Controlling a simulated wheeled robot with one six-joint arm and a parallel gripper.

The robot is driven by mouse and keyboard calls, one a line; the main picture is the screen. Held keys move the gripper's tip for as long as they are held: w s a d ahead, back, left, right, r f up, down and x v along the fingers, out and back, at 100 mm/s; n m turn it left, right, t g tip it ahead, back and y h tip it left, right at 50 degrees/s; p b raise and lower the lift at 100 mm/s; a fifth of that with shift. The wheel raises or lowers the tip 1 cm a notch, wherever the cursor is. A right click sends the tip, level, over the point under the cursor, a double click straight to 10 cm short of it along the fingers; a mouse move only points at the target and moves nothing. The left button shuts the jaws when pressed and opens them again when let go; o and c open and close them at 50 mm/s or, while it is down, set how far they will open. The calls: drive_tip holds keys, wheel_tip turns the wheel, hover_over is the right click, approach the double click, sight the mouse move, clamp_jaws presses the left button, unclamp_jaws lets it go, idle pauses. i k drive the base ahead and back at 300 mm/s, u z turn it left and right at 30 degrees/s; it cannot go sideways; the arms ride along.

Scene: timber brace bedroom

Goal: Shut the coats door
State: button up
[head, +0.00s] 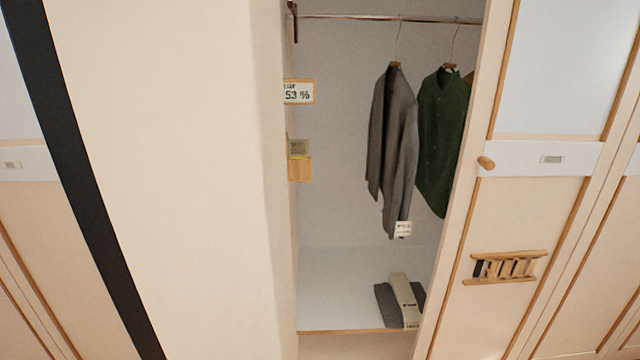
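The open coats compartment (335,210) shows a grey coat (393,135) and a dark green coat (440,140) on hangers from a metal rail (345,18). A large plain cream panel (165,170) stands left of the opening, much nearer to me. It seems to be the coats door swung out with its inner face showing, but no label or handle on it is visible, so I cannot be sure. My gripper is not in view, and nothing shows it touching the panel.
Right of the opening is a cream door (520,215) with a round wooden knob (486,162) and a small wooden ladder-like piece (508,267). A humidity card (299,92) is on the inner left wall. Folded grey cloth (387,305) lies on the compartment floor.

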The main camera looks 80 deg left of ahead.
sight(161, 123)
drive_tip(key=u, duration=0.15)
drive_tip(key=k, duration=2)
drive_tip(key=u, duration=1.85)
drive_tip(key=i, duration=0.5)
drive_tip(key=u, duration=0.05)
